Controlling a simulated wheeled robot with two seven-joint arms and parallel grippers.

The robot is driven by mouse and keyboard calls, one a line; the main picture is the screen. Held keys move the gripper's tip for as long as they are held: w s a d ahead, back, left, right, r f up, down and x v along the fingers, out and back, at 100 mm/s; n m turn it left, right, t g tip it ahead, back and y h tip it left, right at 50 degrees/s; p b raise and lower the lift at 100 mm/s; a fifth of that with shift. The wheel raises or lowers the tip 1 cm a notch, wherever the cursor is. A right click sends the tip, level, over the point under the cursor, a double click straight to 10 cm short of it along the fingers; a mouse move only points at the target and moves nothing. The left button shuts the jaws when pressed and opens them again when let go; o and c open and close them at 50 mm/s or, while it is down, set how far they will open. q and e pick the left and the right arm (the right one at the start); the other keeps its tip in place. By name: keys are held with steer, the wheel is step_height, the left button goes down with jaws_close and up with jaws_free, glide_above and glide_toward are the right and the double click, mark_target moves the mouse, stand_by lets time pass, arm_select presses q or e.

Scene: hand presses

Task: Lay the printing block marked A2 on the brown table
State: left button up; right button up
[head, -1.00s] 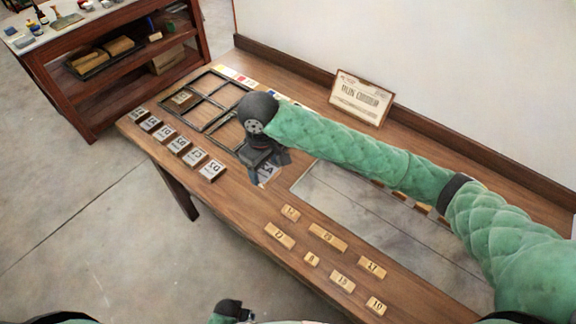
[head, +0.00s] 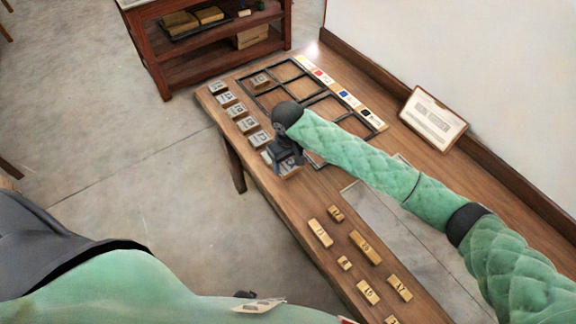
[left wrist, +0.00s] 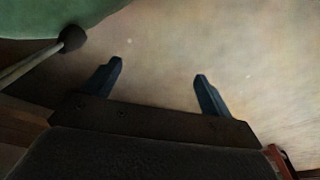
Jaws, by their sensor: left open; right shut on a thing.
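My right gripper (head: 285,160) is shut on a small pale-topped printing block (head: 289,170) over the left edge of the brown table (head: 272,192). The gripper hides most of the block, so its mark is unreadable now; in the earlier head view a block marked A2 shows under this gripper. I cannot tell whether the block touches the table. My left gripper (left wrist: 157,84) is open and empty above the pale floor in the left wrist view.
Several marked blocks (head: 236,111) line the table's left edge beside a dark divided frame (head: 310,97) holding one block (head: 260,79). Several small wooden number pieces (head: 364,247) lie nearer. A framed sign (head: 432,118) stands by the wall. A red-brown shelf (head: 215,55) stands behind.

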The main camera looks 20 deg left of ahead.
mark_target(288, 165)
step_height(288, 165, down, 2)
steer(key=shift+d+f+p, duration=0.1)
steer(key=shift+f+p, duration=0.05)
steer(key=shift+p, duration=0.6)
arm_select(q)
steer(key=shift+s+a+f, duration=0.3)
steer(key=shift+s+f, duration=0.1)
steer(key=shift+s, duration=0.35)
steer(key=shift+s+a+f, duration=0.25)
steer(key=shift+s+f, duration=0.15)
steer(key=shift+s, duration=0.35)
arm_select(e)
steer(key=shift+f, duration=0.55)
steer(key=shift+f, duration=0.1)
steer(key=o, duration=1)
steer(key=shift+o, duration=0.2)
steer(key=shift+r+b, duration=0.3)
steer(key=shift+r, duration=0.25)
step_height(288, 165, up, 10)
steer(key=b, duration=0.3)
steer(key=shift+b, duration=0.4)
arm_select(q)
steer(key=w+d+r, duration=0.3)
steer(key=w+r, duration=0.2)
steer(key=r, duration=0.2)
steer(key=shift+w+d, duration=0.25)
steer(key=shift+w, duration=0.1)
arm_select(e)
steer(key=shift+r, duration=0.6)
